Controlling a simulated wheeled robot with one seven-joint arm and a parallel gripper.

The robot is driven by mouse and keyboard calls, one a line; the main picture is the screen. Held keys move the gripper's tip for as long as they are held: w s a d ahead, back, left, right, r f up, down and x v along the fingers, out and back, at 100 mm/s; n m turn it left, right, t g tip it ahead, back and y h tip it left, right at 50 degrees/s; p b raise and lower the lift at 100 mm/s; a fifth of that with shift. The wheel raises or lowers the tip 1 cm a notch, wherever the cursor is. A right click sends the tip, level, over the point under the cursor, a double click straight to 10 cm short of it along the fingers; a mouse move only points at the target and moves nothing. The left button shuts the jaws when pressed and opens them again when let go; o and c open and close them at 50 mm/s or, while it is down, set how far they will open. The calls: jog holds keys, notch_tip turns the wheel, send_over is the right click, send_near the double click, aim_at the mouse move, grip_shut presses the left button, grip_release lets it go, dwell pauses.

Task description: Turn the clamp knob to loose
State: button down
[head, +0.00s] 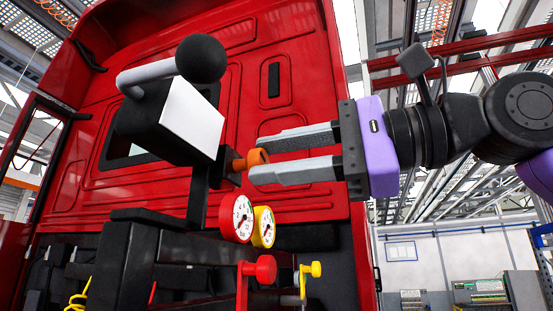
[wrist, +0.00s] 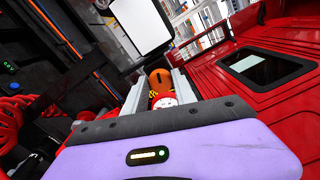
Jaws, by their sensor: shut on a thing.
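The clamp knob is a small orange knob (head: 252,159) on the right side of a black and white box (head: 178,122), in front of the red truck cab. My gripper (head: 256,159) reaches in from the right, with its grey fingers on either side of the knob's end. It is shut on the knob. In the wrist view the orange knob (wrist: 160,80) shows between the fingertips, with a dark slot on its face. A grey lever with a black ball (head: 201,59) sits on top of the box.
A red-rimmed gauge (head: 236,218) and a yellow-rimmed gauge (head: 263,227) stand just below my fingers. A red knob (head: 265,268) and a yellow knob (head: 316,269) are lower. The red cab wall (head: 310,60) is behind. Open room lies to the right.

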jog(key=shift+f+n, duration=0.1)
jog(key=shift+n, duration=1)
jog(key=c, duration=1)
grip_release()
jog(key=shift+c, duration=0.2)
jog(key=shift+s+d, duration=0.1)
jog(key=b+v, duration=0.2)
jog(key=v, duration=0.5)
jog(key=shift+d, duration=0.25)
jog(key=shift+s, duration=0.1)
